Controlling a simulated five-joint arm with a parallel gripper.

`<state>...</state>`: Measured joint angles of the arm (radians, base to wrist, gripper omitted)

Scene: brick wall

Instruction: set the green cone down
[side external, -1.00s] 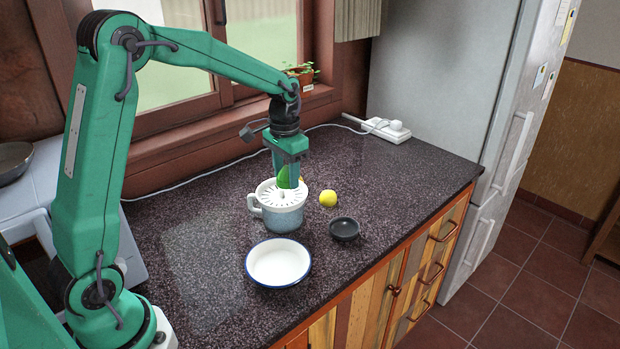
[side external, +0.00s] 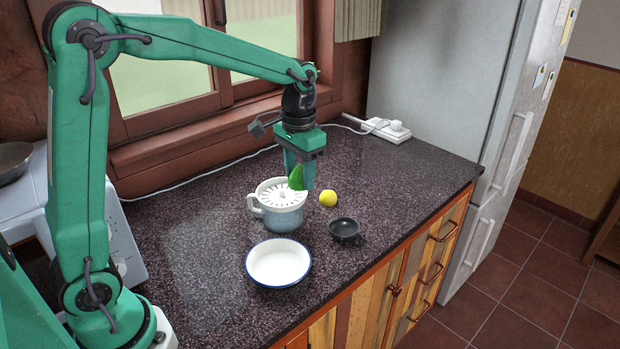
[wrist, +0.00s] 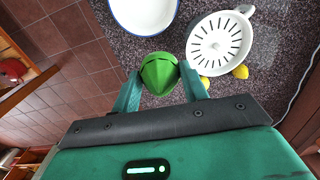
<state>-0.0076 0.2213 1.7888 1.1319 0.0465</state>
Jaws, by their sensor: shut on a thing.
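The green cone (side external: 297,177) is between the fingers of my gripper (side external: 301,181), which is shut on it. In the wrist view the cone (wrist: 160,73) shows between both fingertips (wrist: 161,86). In the side view my gripper hangs just above the right edge of the juicer, and one finger partly hides the cone. I cannot tell whether the cone touches the juicer's rim.
The juicer (side external: 283,197) has a white slotted top on a blue-grey cup. A blue-rimmed white bowl (side external: 279,263), a small dark bowl (side external: 344,229) and a yellow fruit (side external: 328,198) stand nearby. A power strip (side external: 386,130) lies at the back.

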